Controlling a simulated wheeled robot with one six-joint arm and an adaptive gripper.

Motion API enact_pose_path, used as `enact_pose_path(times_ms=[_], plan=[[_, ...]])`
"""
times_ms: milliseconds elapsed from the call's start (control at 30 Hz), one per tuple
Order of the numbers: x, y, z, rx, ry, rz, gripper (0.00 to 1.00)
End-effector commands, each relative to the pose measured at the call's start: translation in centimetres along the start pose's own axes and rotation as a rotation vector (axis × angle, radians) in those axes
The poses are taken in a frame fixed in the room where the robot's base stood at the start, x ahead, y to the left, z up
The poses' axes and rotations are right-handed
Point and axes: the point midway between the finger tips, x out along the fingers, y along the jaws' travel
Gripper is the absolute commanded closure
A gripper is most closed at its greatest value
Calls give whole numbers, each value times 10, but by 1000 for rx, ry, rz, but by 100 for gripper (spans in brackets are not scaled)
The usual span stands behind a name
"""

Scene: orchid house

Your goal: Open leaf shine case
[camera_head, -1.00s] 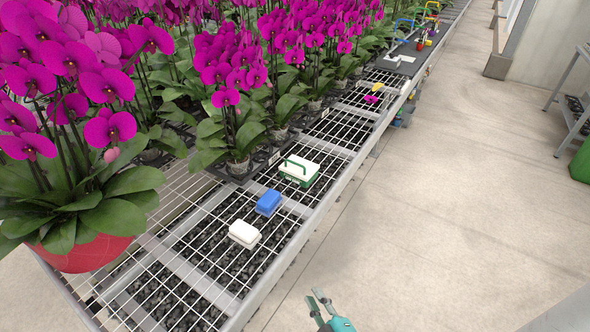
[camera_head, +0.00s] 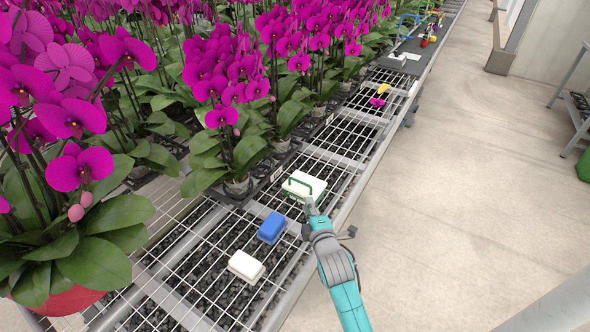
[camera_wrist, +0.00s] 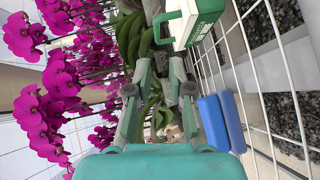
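The likely leaf shine case is a small white case (camera_head: 311,181) with green trim and a green carry handle (camera_head: 299,184), standing on the wire bench. In the wrist view, the case (camera_wrist: 202,18) is at the top right, partly cut off by the frame edge, its green handle towards the fingers. Whether its lid is shut is hard to tell. My gripper (camera_head: 309,205) is at the case's near side, close to the handle. In the wrist view, the fingers of my gripper (camera_wrist: 163,50) look apart with a gap between them. Contact with the handle is unclear.
A blue box (camera_head: 271,228) and a white box (camera_head: 246,266) stand nearer on the bench grid (camera_head: 196,286). Potted purple orchids (camera_head: 232,150) line the left side. A yellow object (camera_head: 384,88) and a dark mat (camera_head: 400,60) lie farther along.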

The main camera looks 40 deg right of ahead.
Motion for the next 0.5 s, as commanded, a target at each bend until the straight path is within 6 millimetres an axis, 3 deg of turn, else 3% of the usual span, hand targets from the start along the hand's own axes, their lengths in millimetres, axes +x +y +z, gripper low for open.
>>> enact_pose_path(times_ms=[267,500], plan=[[18,2,1,-6,-3,2,79],[59,3,1,-6,-3,2,79]])
